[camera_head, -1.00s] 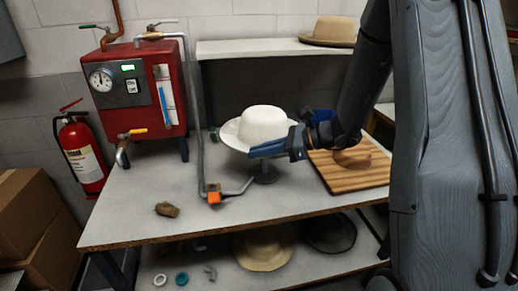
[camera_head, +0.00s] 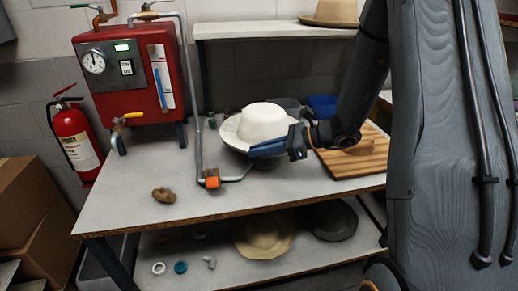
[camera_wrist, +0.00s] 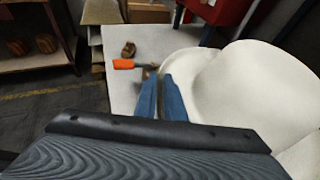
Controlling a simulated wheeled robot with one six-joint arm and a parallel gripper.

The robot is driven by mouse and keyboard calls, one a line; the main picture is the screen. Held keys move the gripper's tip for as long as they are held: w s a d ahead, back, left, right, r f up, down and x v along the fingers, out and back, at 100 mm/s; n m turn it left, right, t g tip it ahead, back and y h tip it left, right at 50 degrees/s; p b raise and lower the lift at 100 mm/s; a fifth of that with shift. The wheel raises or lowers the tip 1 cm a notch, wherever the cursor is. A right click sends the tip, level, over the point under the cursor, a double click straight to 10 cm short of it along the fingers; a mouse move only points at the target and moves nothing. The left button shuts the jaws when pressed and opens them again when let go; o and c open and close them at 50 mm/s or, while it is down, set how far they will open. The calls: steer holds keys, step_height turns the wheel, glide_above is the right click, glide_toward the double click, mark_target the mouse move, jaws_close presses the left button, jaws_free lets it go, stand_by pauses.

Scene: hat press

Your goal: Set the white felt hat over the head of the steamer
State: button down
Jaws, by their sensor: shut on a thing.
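The white felt hat (camera_head: 264,122) is crown up, slightly tilted, over the steamer's head on the table. My gripper (camera_head: 272,147) is shut on the brim at the hat's near right side. In the wrist view the blue fingers (camera_wrist: 161,98) pinch the brim edge, and the hat (camera_wrist: 245,90) fills the right side. The steamer head is almost wholly hidden under the hat; only a dark bit (camera_head: 264,162) shows below the brim. I cannot tell whether the hat rests on it.
The red boiler (camera_head: 128,75) stands at the table's back left. A striped wooden board (camera_head: 360,165) lies right of the hat. A brown lump (camera_head: 164,195) lies at the front left. Another hat (camera_head: 328,12) sits on the upper shelf. The table's front middle is clear.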

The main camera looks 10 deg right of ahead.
steer(key=shift+f, duration=0.1)
stand_by(0.5)
steer(key=c, duration=1.8)
jaws_free()
steer(key=shift+o, duration=0.2)
steer(key=b+v, duration=0.1)
steer(key=v, duration=0.6)
steer(key=shift+d+b, duration=0.35)
steer(key=shift+s+a, duration=0.1)
steer(key=shift+s, duration=0.15)
